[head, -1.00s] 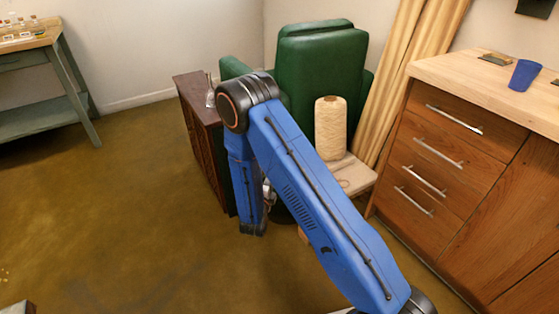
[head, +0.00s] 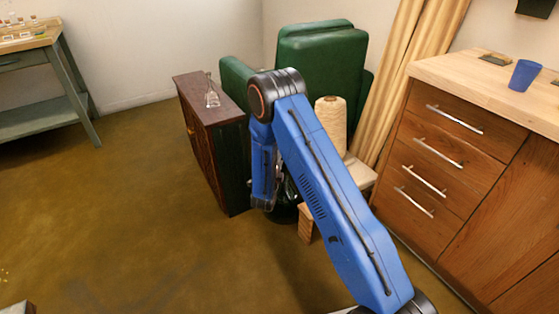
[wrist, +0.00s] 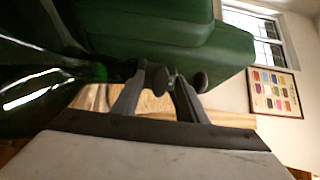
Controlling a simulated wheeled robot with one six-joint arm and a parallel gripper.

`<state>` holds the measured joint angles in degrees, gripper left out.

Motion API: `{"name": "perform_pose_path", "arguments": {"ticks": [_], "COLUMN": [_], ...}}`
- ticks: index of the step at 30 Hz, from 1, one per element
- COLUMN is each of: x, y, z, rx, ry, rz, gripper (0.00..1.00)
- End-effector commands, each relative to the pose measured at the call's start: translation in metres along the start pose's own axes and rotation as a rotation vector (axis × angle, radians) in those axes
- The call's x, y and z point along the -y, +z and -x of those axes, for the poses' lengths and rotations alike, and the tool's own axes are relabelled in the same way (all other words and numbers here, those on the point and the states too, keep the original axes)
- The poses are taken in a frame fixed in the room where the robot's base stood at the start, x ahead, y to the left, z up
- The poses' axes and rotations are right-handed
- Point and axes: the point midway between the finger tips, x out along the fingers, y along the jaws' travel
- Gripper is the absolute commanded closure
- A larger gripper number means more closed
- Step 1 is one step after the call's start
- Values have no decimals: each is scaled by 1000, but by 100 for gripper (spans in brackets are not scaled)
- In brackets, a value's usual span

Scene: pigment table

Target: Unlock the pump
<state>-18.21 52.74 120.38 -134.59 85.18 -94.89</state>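No part is clearly recognisable as the pump or its lock. A glossy dark green rounded body, perhaps a glass bottle, fills the left of the wrist view (wrist: 40,85). In the head view a small dark glossy part of it (head: 288,190) shows between my arm links. My gripper (wrist: 178,78) is just right of this body, its two dark fingers apart. A small pale bit shows between the fingertips, too small to identify. In the head view the gripper is mostly hidden behind my blue forearm.
A green armchair (head: 318,75) stands behind. A dark cabinet (head: 220,115) with a glass flask (head: 211,92) on top is left of my arm. A wooden stool (head: 360,172) bears a yarn cone (head: 331,118). A drawer unit (head: 440,170) stands right. Floor at left is clear.

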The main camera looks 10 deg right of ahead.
Motion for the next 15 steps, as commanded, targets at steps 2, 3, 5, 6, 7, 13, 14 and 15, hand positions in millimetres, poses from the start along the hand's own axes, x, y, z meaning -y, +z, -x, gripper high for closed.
{"name": "perform_pose_path", "arguments": {"ticks": [2, 3, 5, 6, 7, 13, 14, 15], "x": [0, 0, 0, 0, 0, 0, 0, 0], "y": [0, 0, 0, 0, 0, 0, 0, 0], "z": [0, 0, 0, 0, 0, 0, 0, 0], "rx": [0, 0, 0, 0, 0, 0, 0, 0], "ry": [0, 0, 0, 0, 0, 0, 0, 0], "rz": [0, 0, 0, 0, 0, 0, -1, -3], "gripper": [60, 60, 63, 72, 80, 100, 100, 100]}}
